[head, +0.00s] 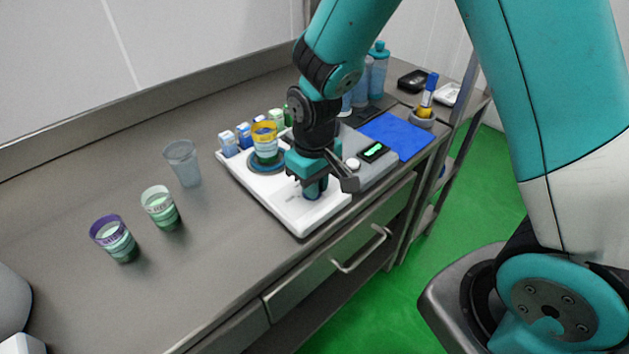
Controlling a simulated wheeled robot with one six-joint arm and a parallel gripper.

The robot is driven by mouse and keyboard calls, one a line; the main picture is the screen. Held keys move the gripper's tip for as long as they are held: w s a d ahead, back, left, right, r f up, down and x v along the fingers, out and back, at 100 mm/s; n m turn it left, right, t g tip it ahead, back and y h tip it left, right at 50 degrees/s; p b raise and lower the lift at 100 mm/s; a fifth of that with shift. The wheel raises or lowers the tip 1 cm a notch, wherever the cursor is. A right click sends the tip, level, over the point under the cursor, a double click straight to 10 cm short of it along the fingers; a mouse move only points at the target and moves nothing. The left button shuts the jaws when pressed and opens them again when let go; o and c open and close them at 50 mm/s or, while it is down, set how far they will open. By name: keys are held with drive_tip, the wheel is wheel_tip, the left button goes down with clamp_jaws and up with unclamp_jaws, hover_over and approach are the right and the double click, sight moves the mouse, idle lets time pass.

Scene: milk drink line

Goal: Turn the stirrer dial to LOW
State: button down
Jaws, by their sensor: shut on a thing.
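The stirrer is a white flat unit (304,227) on the steel counter. A cup with a yellow rim (265,141) stands on its round blue-grey plate (255,163) at the back left of the unit. My gripper (313,190) points down over the front right part of the white unit. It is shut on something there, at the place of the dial. The fingers hide the dial, so its pointer and setting cannot be read. Faint dark marks show on the white top just left of the fingers.
A grey device with a green display (375,152) and a blue mat (398,136) lie to the right. Small cartons (228,144) line the back of the unit. A clear cup (183,163), a green cup (161,208) and a purple-rimmed cup (115,239) stand left.

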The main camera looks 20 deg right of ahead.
idle(0.5)
drive_tip(key=c, duration=1.1)
unclamp_jaws()
drive_tip(key=shift+c, duration=0.2)
wheel_tip(320, 180, up, 18)
drive_tip(key=shift+f, duration=0.2)
drive_tip(key=s+a+n+y, duration=0.1)
drive_tip(key=s+a+y, duration=0.1)
drive_tip(key=s, duration=0.7)
drive_tip(key=s+a+r+n+y, duration=0.1)
drive_tip(key=s+a+n+y, duration=0.1)
drive_tip(key=s, duration=0.7)
drive_tip(key=shift+a+r, duration=0.3)
drive_tip(key=shift+a, duration=0.2)
